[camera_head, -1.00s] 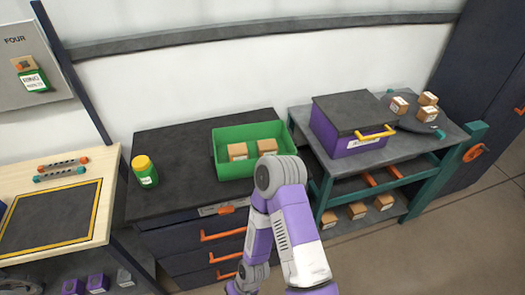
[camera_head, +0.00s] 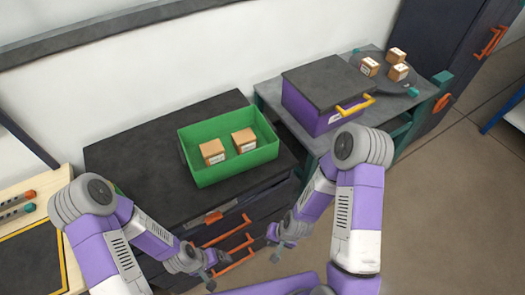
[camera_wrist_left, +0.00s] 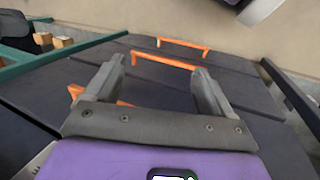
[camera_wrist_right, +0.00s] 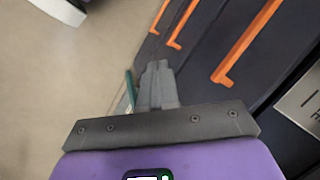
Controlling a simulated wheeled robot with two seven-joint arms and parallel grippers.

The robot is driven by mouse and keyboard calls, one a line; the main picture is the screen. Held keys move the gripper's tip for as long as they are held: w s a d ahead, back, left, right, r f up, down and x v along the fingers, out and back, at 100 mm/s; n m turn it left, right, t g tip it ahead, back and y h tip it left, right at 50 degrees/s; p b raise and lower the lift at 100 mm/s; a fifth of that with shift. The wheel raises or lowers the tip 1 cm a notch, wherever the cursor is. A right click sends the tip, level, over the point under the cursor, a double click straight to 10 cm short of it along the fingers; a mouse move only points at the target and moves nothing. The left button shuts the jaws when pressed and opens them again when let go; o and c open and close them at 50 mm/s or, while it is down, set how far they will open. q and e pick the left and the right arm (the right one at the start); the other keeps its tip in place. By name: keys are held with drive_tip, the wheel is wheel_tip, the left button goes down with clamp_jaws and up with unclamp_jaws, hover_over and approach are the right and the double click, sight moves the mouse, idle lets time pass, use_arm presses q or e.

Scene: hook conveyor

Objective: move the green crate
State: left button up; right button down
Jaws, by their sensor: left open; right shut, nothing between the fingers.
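The green crate (camera_head: 236,172) sits on the dark top of a drawer cabinet (camera_head: 130,150) in the head view. It holds two brown boxes, a left one (camera_head: 213,152) and a right one (camera_head: 245,140). My left gripper (camera_head: 211,279) is in front of the cabinet, below the crate in the picture; in the left wrist view its fingers (camera_wrist_left: 158,85) are apart and empty, facing the drawer fronts. My right gripper (camera_head: 275,244) is also in front of the cabinet, to the right; in the right wrist view its fingers (camera_wrist_right: 158,75) are together with nothing between them. Neither gripper touches the crate.
Orange drawer handles (camera_head: 228,232) stick out from the cabinet front near both grippers. A grey bench (camera_head: 268,92) at right bears a purple box with a dark lid (camera_head: 322,92) and several small boxes. A pale table (camera_head: 45,195) stands at left.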

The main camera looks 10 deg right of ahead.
use_arm(q)
drive_tip(key=shift+o, duration=1.2)
drive_tip(key=shift+r, duration=0.3)
use_arm(e)
drive_tip(key=w+d+r+m+t+h, duration=0.15)
drive_tip(key=w+r+m, duration=0.25)
drive_tip(key=r+m, duration=0.4)
drive_tip(key=w+r+m+t, duration=0.3)
drive_tip(key=w+r+m, duration=0.25)
drive_tip(key=r, duration=0.35)
wheel_tip(320, 180, up, 14)
drive_tip(key=a+m+t+y+p, duration=0.1)
drive_tip(key=a+m+t, duration=0.15)
drive_tip(key=m, duration=1.05)
drive_tip(key=b+x, duration=0.1)
drive_tip(key=x, duration=0.2)
drive_tip(key=w+r+b+x, duration=0.1)
drive_tip(key=b+x, duration=0.1)
drive_tip(key=x, duration=0.2)
drive_tip(key=b+x, duration=0.2)
drive_tip(key=x, duration=0.2)
drive_tip(key=shift+w+a+r, duration=0.2)
use_arm(q)
drive_tip(key=shift+s+f, duration=0.1)
drive_tip(key=shift+f, duration=2.2)
use_arm(e)
drive_tip(key=shift+w+a, duration=0.2)
drive_tip(key=shift+w, duration=0.4)
